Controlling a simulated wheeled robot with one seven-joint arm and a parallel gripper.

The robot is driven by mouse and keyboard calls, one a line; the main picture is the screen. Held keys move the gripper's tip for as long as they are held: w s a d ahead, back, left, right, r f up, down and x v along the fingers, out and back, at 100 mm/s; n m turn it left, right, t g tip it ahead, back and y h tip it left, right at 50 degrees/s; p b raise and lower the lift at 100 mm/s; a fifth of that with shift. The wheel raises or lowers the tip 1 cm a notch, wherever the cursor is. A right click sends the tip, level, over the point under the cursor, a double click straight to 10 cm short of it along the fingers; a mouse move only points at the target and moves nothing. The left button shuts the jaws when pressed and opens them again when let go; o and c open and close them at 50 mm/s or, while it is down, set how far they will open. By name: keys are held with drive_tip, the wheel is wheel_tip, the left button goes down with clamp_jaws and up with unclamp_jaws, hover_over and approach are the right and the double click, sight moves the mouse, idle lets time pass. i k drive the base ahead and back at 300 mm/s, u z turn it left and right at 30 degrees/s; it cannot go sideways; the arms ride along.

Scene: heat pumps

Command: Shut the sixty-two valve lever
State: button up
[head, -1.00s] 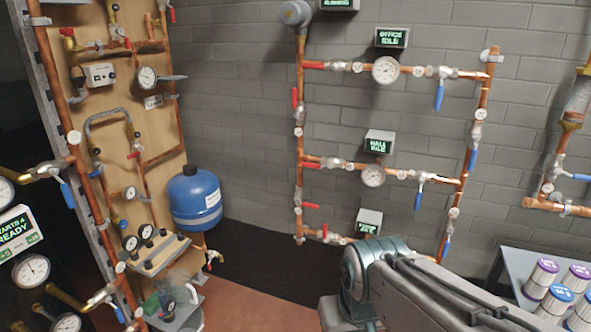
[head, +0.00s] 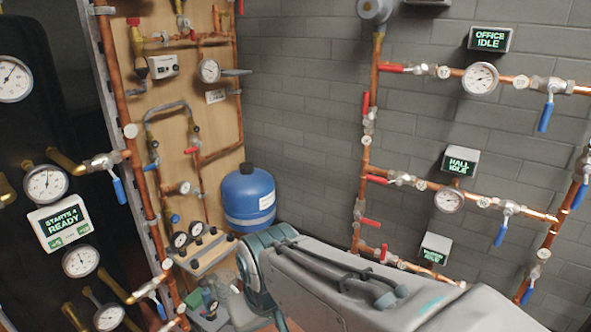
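Several valve levers show in the head view, but I cannot read the number on any of the round white tags, so I cannot tell which is sixty-two. On the wall pipes, red levers (head: 395,68) lie along the branches. On the left, a blue lever hangs tilted at the upper brass outlet (head: 118,191) and another at the lower one (head: 161,311). My arm crosses the lower middle; my gripper is not in view.
A blue tank (head: 248,195) stands beside the wooden pipe board (head: 222,115). A dark cabinet with gauges and a screen reading "READY" (head: 61,220) is at the left. My arm hides the floor and part of the lower wall pipes.

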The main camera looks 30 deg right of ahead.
sight(398, 182)
drive_tip(key=u, duration=0.1)
drive_tip(key=i, duration=0.65)
drive_tip(key=z, duration=0.65)
drive_tip(key=i, duration=0.55)
drive_tip(key=z, duration=0.55)
